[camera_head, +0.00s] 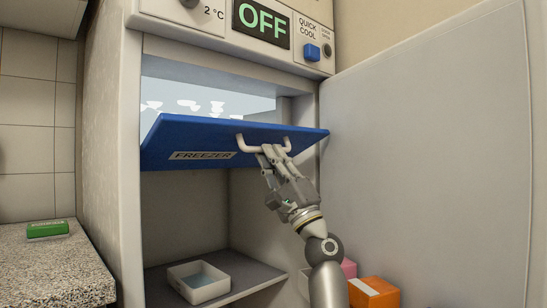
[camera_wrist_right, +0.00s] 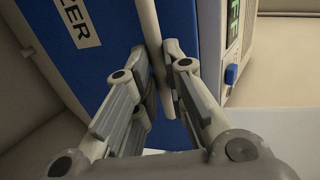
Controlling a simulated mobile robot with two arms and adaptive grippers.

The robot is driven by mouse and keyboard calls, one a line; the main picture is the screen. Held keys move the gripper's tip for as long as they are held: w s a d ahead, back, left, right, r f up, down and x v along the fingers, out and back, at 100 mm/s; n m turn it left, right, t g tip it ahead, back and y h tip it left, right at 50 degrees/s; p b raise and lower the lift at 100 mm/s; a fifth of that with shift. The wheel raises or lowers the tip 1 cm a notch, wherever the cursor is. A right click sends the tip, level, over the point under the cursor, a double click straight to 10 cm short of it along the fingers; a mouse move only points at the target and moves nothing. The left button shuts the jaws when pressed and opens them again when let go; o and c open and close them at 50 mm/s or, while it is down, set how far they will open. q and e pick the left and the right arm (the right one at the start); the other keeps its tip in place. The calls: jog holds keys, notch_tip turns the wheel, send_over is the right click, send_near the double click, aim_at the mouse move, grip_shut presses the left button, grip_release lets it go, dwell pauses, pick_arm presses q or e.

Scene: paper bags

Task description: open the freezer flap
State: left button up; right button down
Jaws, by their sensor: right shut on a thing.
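The blue freezer flap (camera_head: 190,140), labelled FREEZER, is tilted open in the upper part of the fridge, with a bright, icy-looking compartment (camera_head: 205,97) showing above it. A pale bar handle (camera_head: 243,143) is fixed to its front. My right gripper (camera_head: 272,152) is shut on this handle. In the right wrist view the fingers (camera_wrist_right: 162,75) are on either side of the pale handle (camera_wrist_right: 150,30), close to the blue flap (camera_wrist_right: 115,65). My left gripper is not in view.
The large fridge door (camera_head: 430,150) stands open on the right. A white tray (camera_head: 213,290) is on the shelf below. An orange box (camera_head: 378,294) and a pink thing (camera_head: 348,267) are low by the door. A speckled counter (camera_head: 60,280) with a green block (camera_head: 47,229) is at left.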

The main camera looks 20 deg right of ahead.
jog(key=shift+w+a+f+b, duration=0.1)
jog(key=shift+w+f+b, duration=0.1)
jog(key=shift+f, duration=0.3)
jog(key=shift+w+a+f+b, duration=0.1)
jog(key=shift+w+f+b, duration=0.05)
jog(key=shift+f, duration=0.5)
jog(key=c, duration=1.7)
grip_release()
jog(key=shift+a, duration=0.1)
jog(key=shift+o, duration=1.1)
jog(key=shift+w+a+f, duration=0.1)
jog(key=shift+w+f, duration=0.05)
jog(key=shift+w, duration=0.2)
jog(key=shift+s, duration=0.2)
jog(key=v, duration=0.7)
jog(key=shift+s, duration=0.1)
